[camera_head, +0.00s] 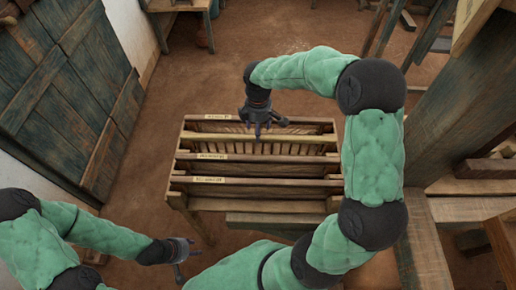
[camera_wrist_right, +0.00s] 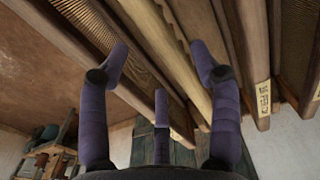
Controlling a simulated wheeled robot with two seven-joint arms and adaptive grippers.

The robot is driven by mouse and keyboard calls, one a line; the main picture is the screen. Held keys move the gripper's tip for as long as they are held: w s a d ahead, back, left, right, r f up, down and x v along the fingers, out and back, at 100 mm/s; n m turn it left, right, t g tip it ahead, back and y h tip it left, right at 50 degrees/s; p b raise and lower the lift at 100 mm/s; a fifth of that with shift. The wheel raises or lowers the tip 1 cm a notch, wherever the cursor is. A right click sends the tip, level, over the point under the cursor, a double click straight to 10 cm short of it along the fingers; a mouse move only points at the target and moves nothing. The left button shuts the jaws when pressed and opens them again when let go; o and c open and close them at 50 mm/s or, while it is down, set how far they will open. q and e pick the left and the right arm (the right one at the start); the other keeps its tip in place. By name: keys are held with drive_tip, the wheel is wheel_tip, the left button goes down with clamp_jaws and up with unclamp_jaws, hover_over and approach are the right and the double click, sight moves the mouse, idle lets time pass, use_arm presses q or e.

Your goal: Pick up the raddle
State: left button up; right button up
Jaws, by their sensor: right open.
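A long pale wooden bar, which looks like the raddle (camera_head: 300,138), lies across a slatted wooden rack (camera_head: 255,207) in the head view. My right gripper (camera_head: 262,124) is over this bar, near its middle, with its fingers spread. In the right wrist view the pale bar with a wavy edge (camera_wrist_right: 165,50) runs between the open fingers of my right gripper (camera_wrist_right: 160,60). No grip on it shows. My left gripper (camera_head: 186,262) is low at the left of the rack, apart from it, fingers spread and empty.
Other bars with pale labels (camera_head: 212,180) lie parallel and close on the rack. A wooden frame post (camera_head: 470,95) and beams stand at the right. A dark green door (camera_head: 70,90) is at the left. A small table (camera_head: 180,5) stands at the back. Open floor lies behind the rack.

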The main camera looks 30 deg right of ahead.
sight(258, 147)
drive_tip(key=shift+s+a+f+b, duration=0.1)
drive_tip(key=shift+f+b, duration=0.65)
drive_tip(key=shift+f, duration=0.65)
drive_tip(key=shift+s+f+b, duration=0.1)
drive_tip(key=shift+f+b, duration=0.65)
drive_tip(key=shift+f, duration=0.6)
drive_tip(key=shift+r, duration=0.1)
clamp_jaws()
